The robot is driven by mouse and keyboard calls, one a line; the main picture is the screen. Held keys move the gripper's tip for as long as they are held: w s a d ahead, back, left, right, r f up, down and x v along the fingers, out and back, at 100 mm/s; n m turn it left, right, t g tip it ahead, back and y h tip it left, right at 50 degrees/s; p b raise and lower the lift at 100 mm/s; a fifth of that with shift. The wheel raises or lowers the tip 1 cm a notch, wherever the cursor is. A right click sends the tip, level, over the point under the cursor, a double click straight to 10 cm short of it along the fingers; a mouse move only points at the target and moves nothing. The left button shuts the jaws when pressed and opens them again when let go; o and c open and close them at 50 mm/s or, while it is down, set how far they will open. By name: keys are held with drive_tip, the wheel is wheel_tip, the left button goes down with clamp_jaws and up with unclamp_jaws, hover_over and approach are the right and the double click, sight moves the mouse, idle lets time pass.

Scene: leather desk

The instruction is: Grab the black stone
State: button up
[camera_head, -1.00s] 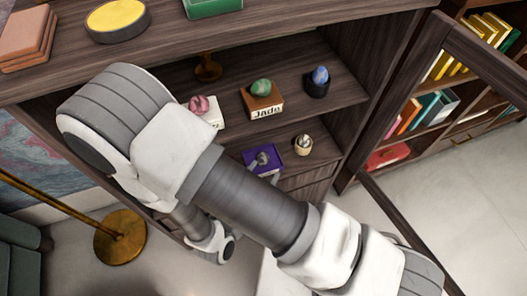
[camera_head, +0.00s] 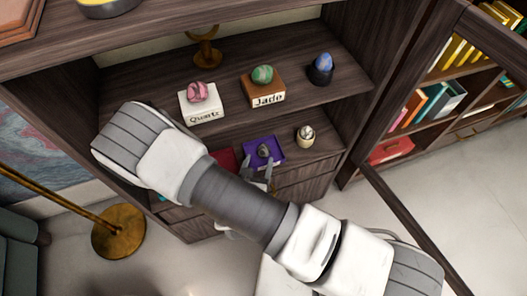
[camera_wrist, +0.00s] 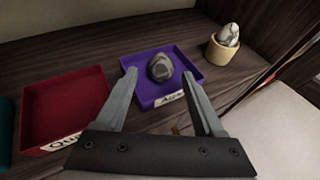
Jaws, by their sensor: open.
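A dark grey, rounded stone (camera_wrist: 160,68) lies in a purple tray (camera_wrist: 150,92) on the lower shelf; it is the darkest stone in view. The tray's front label is partly hidden. In the head view the stone (camera_head: 263,151) and the purple tray (camera_head: 276,160) are beyond my gripper (camera_head: 258,178). In the wrist view my gripper (camera_wrist: 160,80) is open and empty, its fingers pointing at the tray with the stone showing between and beyond the tips. I cannot tell whether a finger touches the tray.
A red tray (camera_wrist: 62,108), empty where visible, sits left of the purple one. A pale stone in a cream cup (camera_wrist: 214,54) stands to the right. Above are a pink stone (camera_head: 198,92) on a Quartz block, a green stone (camera_head: 262,74) on a Jade block and a blue stone (camera_head: 322,62).

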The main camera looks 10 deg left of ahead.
sight(263, 155)
drive_tip(key=w+f+b, duration=0.1)
drive_tip(key=w, duration=0.1)
drive_tip(key=w+f+b, duration=0.1)
drive_tip(key=w+f, duration=0.1)
drive_tip(key=shift+w+d, duration=0.15)
drive_tip(key=shift+w+f, duration=0.15)
drive_tip(key=shift+w, duration=0.25)
clamp_jaws()
